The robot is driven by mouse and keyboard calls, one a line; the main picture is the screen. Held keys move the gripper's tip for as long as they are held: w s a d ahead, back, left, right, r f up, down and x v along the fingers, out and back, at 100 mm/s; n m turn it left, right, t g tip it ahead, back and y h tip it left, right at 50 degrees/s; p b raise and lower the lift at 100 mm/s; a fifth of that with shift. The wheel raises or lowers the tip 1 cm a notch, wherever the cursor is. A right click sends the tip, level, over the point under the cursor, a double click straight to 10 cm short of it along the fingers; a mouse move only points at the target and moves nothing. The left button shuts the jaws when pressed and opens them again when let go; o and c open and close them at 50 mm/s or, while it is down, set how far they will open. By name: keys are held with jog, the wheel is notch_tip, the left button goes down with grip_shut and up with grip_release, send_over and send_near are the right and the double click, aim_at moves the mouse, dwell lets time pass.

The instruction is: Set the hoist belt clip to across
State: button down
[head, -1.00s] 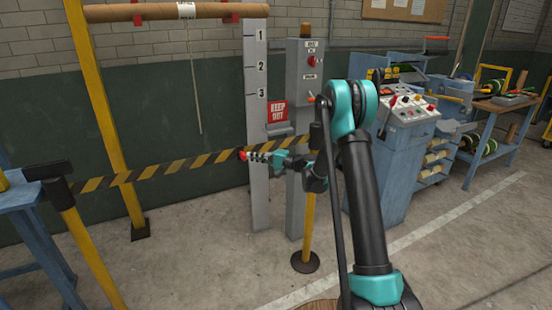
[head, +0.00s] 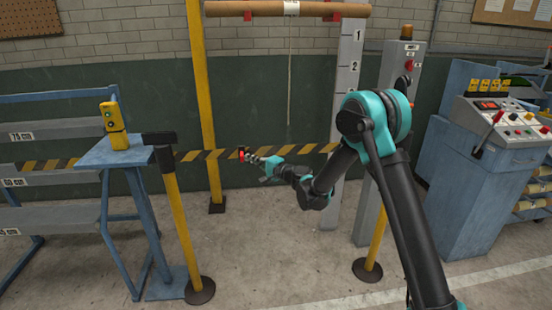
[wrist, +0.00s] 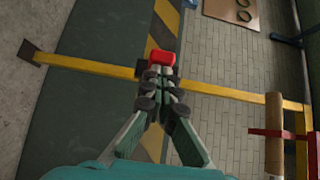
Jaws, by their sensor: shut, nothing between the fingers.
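A yellow-and-black striped belt (head: 300,149) stretches from the black head of the left yellow post (head: 170,185) rightward to behind my arm. It shows behind the fingers in the wrist view (wrist: 165,25). My gripper (head: 255,157) is in front of the belt, right of the left post, with its fingers together and pointing left. A red piece (wrist: 161,58) sits at the fingertips; I cannot tell whether it is part of my gripper or touches the belt. I cannot make out the belt clip clearly. The right yellow post (head: 375,245) is partly hidden by my arm.
A blue stand (head: 110,152) with a yellow handheld device (head: 114,125) is left of the left post, before blue shelving. A tall yellow upright (head: 205,100) and a grey numbered board (head: 347,80) rise behind the belt. A blue control console (head: 480,150) stands at right.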

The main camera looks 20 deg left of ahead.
jog(key=s+a, duration=0.6)
jog(key=a, duration=0.6)
jog(key=s+a, duration=0.6)
jog(key=a, duration=0.6)
jog(key=shift+a, duration=0.1)
